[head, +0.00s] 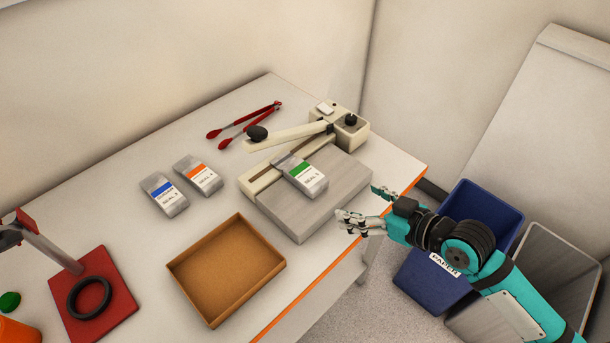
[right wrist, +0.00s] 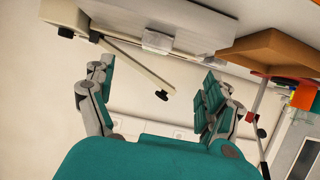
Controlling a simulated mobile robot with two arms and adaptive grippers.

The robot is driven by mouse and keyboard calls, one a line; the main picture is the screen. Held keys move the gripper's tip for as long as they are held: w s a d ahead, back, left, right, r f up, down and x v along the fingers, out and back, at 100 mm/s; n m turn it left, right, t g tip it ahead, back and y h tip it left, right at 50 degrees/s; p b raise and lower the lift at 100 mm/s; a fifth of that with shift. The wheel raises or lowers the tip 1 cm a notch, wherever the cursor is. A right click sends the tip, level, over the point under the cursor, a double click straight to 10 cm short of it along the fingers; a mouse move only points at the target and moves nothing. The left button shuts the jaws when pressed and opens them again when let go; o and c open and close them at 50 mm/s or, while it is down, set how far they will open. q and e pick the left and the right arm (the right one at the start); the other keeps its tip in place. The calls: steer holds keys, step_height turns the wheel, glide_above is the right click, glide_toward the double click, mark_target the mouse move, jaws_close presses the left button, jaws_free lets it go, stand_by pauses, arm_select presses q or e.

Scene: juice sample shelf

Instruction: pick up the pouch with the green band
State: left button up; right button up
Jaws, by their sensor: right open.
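The pouch with the green band (head: 303,174) is silver-grey with a white label. It lies flat on the grey platform of the sealer (head: 335,205), beside the sealing slot and under the raised arm's side. My right gripper (head: 359,206) is open and empty, off the platform's right front corner and apart from the pouch. In the right wrist view its fingers (right wrist: 155,80) are spread; a small grey shape at the platform edge looks like the pouch (right wrist: 157,41). My left gripper is not in view.
Pouches with a blue band (head: 164,195) and an orange band (head: 198,176) lie left of the sealer. Red tongs (head: 245,125) lie behind. A brown tray (head: 225,270) is in front. A red-based stand (head: 110,315) is at left. A blue paper bin (head: 480,205) stands beyond the table's right edge.

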steer(key=w+a+p, duration=0.1)
steer(key=w+a, duration=0.1)
steer(key=w, duration=0.1)
steer(key=p, duration=0.2)
glide_toward(306, 174)
steer(key=x, duration=0.3)
steer(key=shift+s+f, duration=0.1)
steer(key=shift+f, duration=0.15)
steer(key=shift+w+a+f, duration=0.3)
steer(key=shift+w+a, duration=0.05)
steer(key=shift+w+a+p, duration=0.2)
steer(key=shift+p, duration=0.2)
steer(key=x, duration=0.1)
steer(key=p+x, duration=0.1)
steer(key=x, duration=0.2)
steer(key=shift+w+a+r, duration=0.1)
steer(key=shift+w+r, duration=0.1)
steer(key=shift+w+a+f, duration=0.15)
steer(key=shift+w, duration=0.05)
steer(key=shift+s, duration=0.1)
steer(key=shift+c, duration=0.4)
